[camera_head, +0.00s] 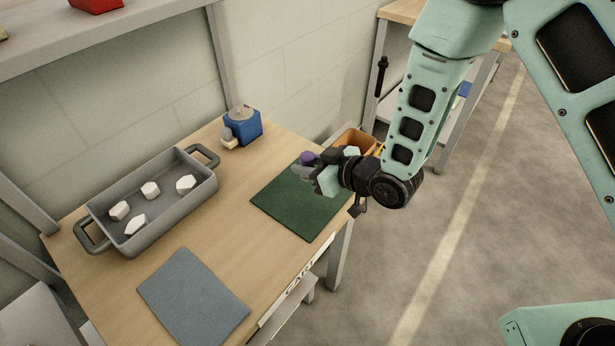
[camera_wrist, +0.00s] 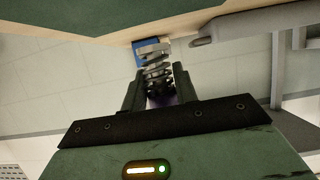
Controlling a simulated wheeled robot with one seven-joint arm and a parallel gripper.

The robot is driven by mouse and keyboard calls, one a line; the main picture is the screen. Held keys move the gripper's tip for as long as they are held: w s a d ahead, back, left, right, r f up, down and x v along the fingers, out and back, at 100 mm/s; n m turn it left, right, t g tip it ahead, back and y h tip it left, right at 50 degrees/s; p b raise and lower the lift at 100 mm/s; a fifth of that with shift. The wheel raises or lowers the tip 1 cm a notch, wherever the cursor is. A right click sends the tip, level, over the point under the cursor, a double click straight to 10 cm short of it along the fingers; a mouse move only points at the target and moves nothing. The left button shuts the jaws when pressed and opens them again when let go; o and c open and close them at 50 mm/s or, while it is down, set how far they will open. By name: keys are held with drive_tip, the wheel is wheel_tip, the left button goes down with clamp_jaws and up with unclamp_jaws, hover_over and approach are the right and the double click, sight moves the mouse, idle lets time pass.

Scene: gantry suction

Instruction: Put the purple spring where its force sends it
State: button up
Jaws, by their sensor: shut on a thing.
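My gripper (camera_head: 315,172) is shut on the purple spring (camera_head: 307,157), holding it by the far right part of the green mat (camera_head: 292,205). In the wrist view, grey coils (camera_wrist: 157,70) stand out past my gripper's fingers (camera_wrist: 160,90), with a bit of purple between them. A blue device (camera_head: 242,127) with a grey top stands at the back of the table, left of my gripper. A grey two-handled tray (camera_head: 165,218) on the left holds several white pieces. An orange bin (camera_head: 366,143) is partly hidden behind my gripper.
The wooden table (camera_head: 215,220) is bare between tray and green mat. A grey mat (camera_head: 192,300) lies at its front. A shelf (camera_head: 110,40) with a red object (camera_head: 96,4) overhangs the back left. Another table (camera_head: 405,10) stands beyond my arm.

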drive_tip(key=shift+f, duration=2.2)
drive_tip(key=shift+f, duration=0.2)
drive_tip(key=o, duration=1)
drive_tip(key=shift+r, duration=0.1)
